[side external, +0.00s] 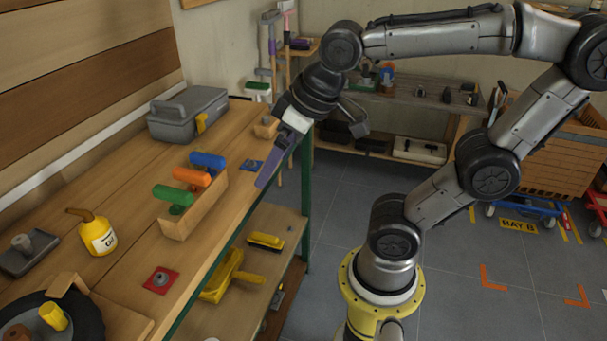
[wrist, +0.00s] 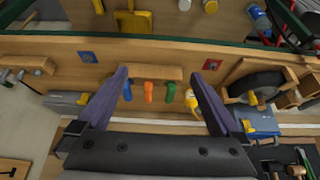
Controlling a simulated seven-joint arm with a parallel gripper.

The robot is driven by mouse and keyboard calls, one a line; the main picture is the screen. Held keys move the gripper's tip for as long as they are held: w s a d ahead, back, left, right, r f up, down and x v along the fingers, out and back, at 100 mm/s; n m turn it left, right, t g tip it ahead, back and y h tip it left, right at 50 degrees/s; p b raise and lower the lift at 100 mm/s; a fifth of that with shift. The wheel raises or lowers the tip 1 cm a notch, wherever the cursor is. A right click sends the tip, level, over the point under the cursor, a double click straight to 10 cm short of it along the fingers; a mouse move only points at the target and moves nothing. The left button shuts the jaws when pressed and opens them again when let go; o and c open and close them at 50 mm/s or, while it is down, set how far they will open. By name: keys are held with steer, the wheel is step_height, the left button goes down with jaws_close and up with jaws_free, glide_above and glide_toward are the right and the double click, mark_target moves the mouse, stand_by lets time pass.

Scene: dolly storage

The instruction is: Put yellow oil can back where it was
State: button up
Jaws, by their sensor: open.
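The yellow oil can (side external: 98,235), with a white label and a dark brown spout, stands upright on the wooden workbench at the left. My gripper (side external: 265,180) is open, with purple fingers, above the bench's right edge near the tool block, well away from the can. In the wrist view my gripper (wrist: 157,73) has its fingers wide apart with nothing held between them. A red square pad (side external: 161,280) and a blue square pad (side external: 251,166) lie on the bench.
A wooden block (side external: 190,215) with green, orange and blue handles stands between gripper and can. A grey toolbox (side external: 188,112) is at the back. A dark wheel (side external: 85,305) and a grey tray (side external: 28,252) flank the can. A lower shelf (side external: 270,222) holds yellow items.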

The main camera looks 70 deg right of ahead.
steer(key=s+f, duration=0.1)
steer(key=s, duration=0.2)
steer(key=s+f, duration=0.1)
steer(key=shift+s+d+f, duration=0.25)
steer(key=shift+s+f, duration=0.1)
steer(key=shift+s, duration=0.05)
stand_by(0.9)
